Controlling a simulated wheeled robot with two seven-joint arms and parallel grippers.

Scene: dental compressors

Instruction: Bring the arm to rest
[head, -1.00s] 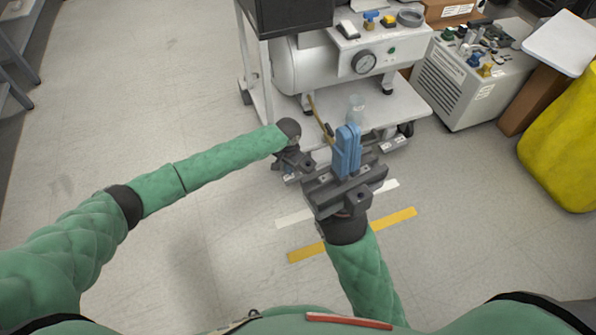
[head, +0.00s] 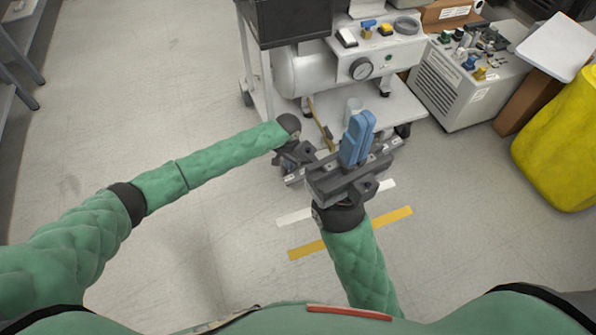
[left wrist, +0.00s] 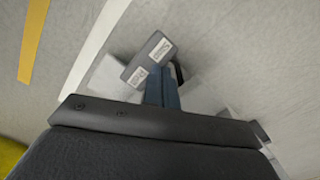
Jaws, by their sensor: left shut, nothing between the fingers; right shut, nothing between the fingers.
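My left gripper (head: 298,168) is at the end of the green arm from the left, low in front of the compressor trolley. Its fingers are hidden behind my right gripper in the head view. In the left wrist view its blue fingers (left wrist: 161,90) are together with nothing between them. My right gripper (head: 358,138) stands at the picture's middle right, blue fingers pointing away from me, shut and empty. The two grippers overlap in the head view; I cannot tell whether they touch.
A white compressor (head: 300,72) with a gauge (head: 361,68) sits on a white trolley (head: 400,108) just beyond the grippers. Yellow tape (head: 390,218) marks the floor.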

